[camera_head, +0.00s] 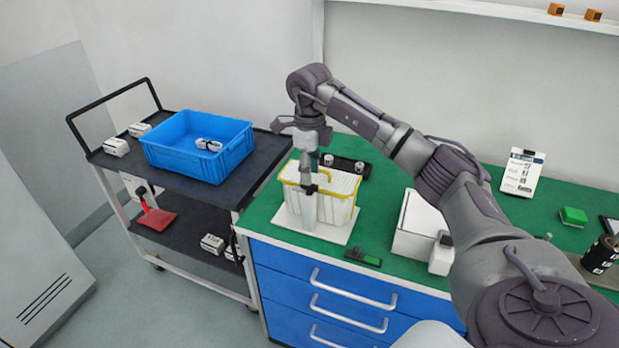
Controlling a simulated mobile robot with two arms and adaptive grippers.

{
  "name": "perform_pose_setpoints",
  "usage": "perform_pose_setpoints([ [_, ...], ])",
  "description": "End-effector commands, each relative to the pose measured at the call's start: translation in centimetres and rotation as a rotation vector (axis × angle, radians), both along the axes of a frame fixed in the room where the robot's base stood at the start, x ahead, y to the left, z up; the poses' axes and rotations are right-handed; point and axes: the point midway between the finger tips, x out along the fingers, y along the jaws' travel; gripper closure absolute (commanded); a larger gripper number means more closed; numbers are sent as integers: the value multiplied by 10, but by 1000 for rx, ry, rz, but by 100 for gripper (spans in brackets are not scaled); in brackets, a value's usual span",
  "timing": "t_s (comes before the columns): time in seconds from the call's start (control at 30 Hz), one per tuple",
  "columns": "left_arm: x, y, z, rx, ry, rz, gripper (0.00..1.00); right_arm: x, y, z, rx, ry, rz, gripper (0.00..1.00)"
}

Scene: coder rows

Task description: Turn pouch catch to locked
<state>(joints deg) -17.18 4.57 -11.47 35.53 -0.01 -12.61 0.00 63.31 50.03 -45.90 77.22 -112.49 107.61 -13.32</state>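A whitish ribbed container with a yellow rim (343,184), perhaps the pouch holder, stands on a white base plate (286,217) on the green bench top. A grey upright post (308,212) stands at its front, with a small dark piece (309,189) at its top that may be the catch. My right gripper (309,176) points down right at this dark piece. The fingers are too small and overlapped to tell whether they are open or touch it. The catch's position cannot be read. My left gripper is not in view.
A blue crate (238,155) holding white rolls stands on a dark cart (180,176) at left. A black tray (346,165) lies behind the container. A white box (413,238) stands to its right, and a small green-and-black item (363,257) lies near the bench's front edge.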

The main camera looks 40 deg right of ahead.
Motion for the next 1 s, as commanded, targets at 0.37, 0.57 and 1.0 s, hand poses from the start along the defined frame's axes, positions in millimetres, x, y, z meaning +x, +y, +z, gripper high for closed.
perform_pose_setpoints([
  [0.37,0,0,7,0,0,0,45,0,0,-32,1,0,0,60],
  [0.57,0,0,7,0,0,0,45,0,0,-33,1,-1,0,60],
  [1.0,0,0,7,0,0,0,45,0,0,-32,1,-1,0,100],
])
